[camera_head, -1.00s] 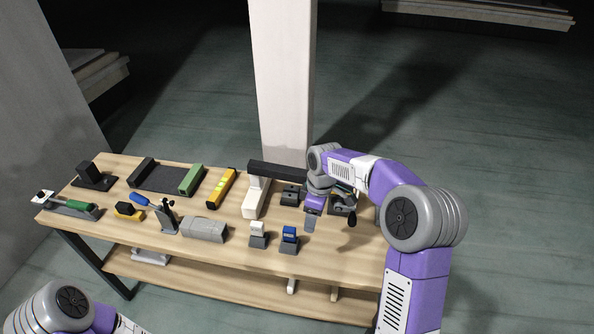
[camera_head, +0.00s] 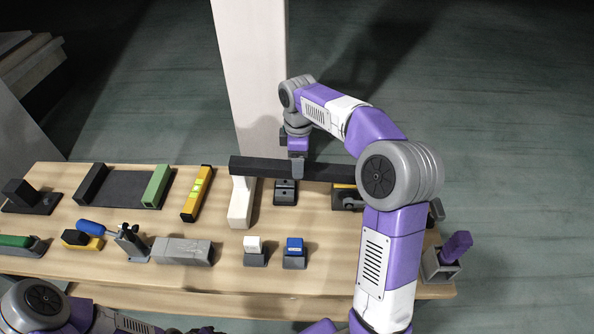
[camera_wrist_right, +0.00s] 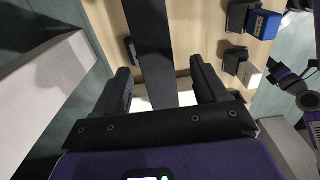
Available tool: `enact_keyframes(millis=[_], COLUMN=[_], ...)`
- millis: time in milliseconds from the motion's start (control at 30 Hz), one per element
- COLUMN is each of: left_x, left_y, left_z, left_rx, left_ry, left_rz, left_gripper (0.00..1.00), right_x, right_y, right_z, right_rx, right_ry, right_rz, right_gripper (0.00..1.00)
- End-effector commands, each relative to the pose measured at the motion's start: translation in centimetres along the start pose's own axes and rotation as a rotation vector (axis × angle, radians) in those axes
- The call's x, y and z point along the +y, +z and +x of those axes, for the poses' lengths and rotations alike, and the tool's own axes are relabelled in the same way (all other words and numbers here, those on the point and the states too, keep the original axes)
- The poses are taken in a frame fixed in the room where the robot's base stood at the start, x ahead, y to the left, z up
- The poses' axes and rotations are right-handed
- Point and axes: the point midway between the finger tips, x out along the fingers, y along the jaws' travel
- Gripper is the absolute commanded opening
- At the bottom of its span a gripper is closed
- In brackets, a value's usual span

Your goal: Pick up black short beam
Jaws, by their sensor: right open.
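A long black beam (camera_head: 255,166) lies left to right near the back of the table, its left end on a white block (camera_head: 240,205). It runs up the middle of the right wrist view (camera_wrist_right: 150,45). My right gripper (camera_head: 297,170) is over the beam, right of the white block. In the right wrist view my right gripper (camera_wrist_right: 161,68) is open, with one finger on each side of the beam and gaps between. Its right end is partly hidden behind my right arm. My left arm shows at the lower left, but its gripper is not in view.
A dark tray (camera_head: 125,188) with black and green end pieces, a yellow level (camera_head: 197,194) and a grey block (camera_head: 182,251) stand on the left. White-topped (camera_head: 253,248) and blue-topped (camera_head: 294,250) pieces stand in front. A pale column (camera_head: 252,80) rises behind the table.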

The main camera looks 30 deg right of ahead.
Motion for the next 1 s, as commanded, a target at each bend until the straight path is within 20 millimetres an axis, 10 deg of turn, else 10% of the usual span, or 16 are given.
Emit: enact_keyframes(millis=[467, 1000], left_x=[-0.6, -0.6], left_y=[-0.1, -0.1], left_z=[1.5, 1.5], left_rx=[0.001, 0.001], left_ry=[0.000, 0.000], left_rz=[0.000, 0.000], left_gripper=[0.43, 0.43], right_x=[0.1, 0.1], right_y=[0.1, 0.0], right_z=[4.2, 4.2], right_rx=[0.000, 0.000], right_ry=[-0.001, -0.002], right_rz=[0.001, 0.000], right_gripper=[0.72, 0.00])
